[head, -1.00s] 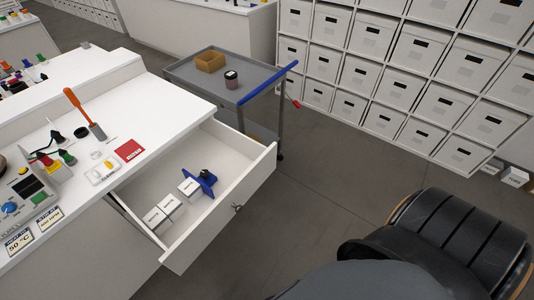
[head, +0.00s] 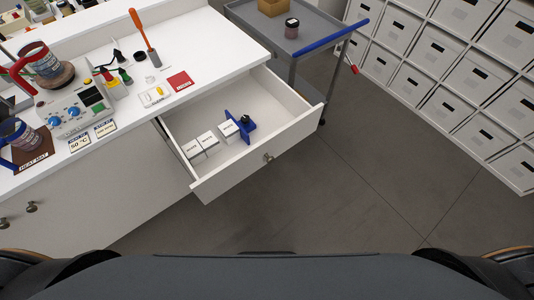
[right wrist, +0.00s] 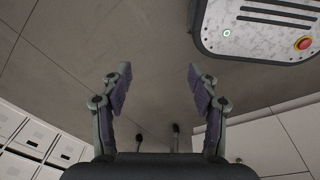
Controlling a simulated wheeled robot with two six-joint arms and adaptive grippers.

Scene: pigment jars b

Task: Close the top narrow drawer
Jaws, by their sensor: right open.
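The top narrow drawer (head: 226,178) is pulled open from the white counter in the head view. Its round knob (head: 268,157) is on the front panel. My left gripper is not in view.
A grey cart (head: 330,22) with a blue handle stands beyond the drawer. The floor (head: 330,165) in front is clear.

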